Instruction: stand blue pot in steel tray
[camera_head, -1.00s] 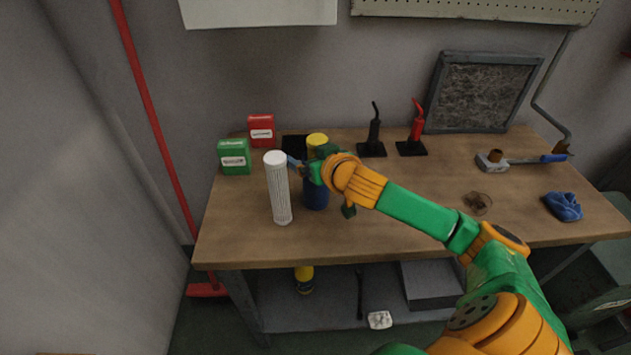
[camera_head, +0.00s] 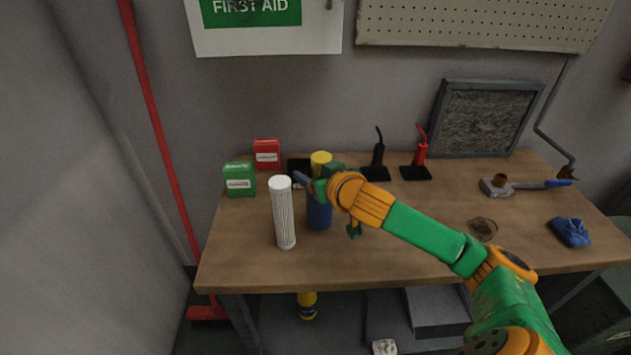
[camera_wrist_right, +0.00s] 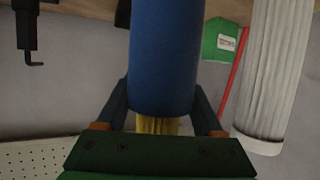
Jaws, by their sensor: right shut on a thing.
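The blue pot (camera_head: 319,216) with a yellow top (camera_head: 321,158) is upright on or just above the left part of the workbench. I cannot tell whether its base touches the wood. My right gripper (camera_head: 313,185) is shut on it near its upper part. In the right wrist view the blue pot (camera_wrist_right: 165,55) fills the space between the fingers of the right gripper (camera_wrist_right: 160,112), with the yellow part behind the palm edge. A dark flat square (camera_head: 298,167) lies behind the pot, partly hidden; I cannot tell if it is the steel tray. My left gripper is not in view.
A white ribbed cylinder (camera_head: 284,215) stands close on the pot's left. Green (camera_head: 239,180) and red (camera_head: 267,154) boxes stand behind left. The bench front (camera_head: 330,262) is clear.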

